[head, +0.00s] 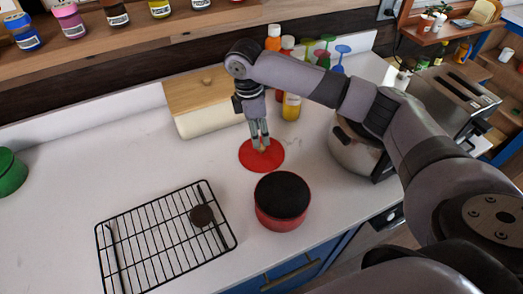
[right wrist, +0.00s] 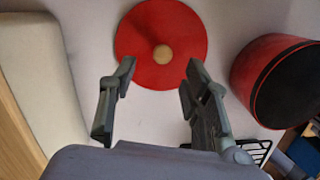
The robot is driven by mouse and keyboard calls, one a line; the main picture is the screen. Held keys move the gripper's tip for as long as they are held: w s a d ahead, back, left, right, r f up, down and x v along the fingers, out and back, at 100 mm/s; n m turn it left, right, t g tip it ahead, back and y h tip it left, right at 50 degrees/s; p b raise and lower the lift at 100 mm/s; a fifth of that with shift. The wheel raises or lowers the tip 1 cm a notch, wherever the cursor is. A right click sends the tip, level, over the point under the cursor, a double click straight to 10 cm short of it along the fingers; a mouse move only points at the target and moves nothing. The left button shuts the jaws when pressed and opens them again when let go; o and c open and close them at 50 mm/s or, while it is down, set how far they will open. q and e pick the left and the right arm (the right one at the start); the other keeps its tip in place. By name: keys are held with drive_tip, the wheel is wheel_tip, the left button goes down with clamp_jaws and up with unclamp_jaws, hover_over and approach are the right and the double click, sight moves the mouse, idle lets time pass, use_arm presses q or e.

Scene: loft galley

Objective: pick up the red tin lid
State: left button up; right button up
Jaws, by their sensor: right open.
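The red tin lid (head: 273,163) lies flat on the white counter in the head view, a round red disc. In the right wrist view the lid (right wrist: 137,58) shows whole with a light wooden knob (right wrist: 162,54) at its middle. My right gripper (head: 261,145) points down at the lid. Its two fingers are apart in the right wrist view (right wrist: 158,68), with nothing between them, and the knob lies just ahead of the fingertips. I cannot tell the exact height of the fingertips over the lid. My left gripper is not in view.
A red tin with a dark top (head: 280,213) stands close in front of the lid. A black wire rack (head: 150,245) is at the front left. A cream box with a wooden top (head: 207,122) and bottles (head: 291,107) stand behind.

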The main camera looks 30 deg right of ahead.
sight(262, 146)
drive_tip(key=shift+s+d+f+p, duration=0.1)
drive_tip(key=shift+s+f+p, duration=0.15)
drive_tip(key=shift+f, duration=0.25)
drive_tip(key=f, duration=0.1)
drive_tip(key=f+p, duration=0.1)
drive_tip(key=f, duration=0.1)
drive_tip(key=shift+d+f, duration=0.3)
drive_tip(key=shift+f, duration=0.45)
clamp_jaws()
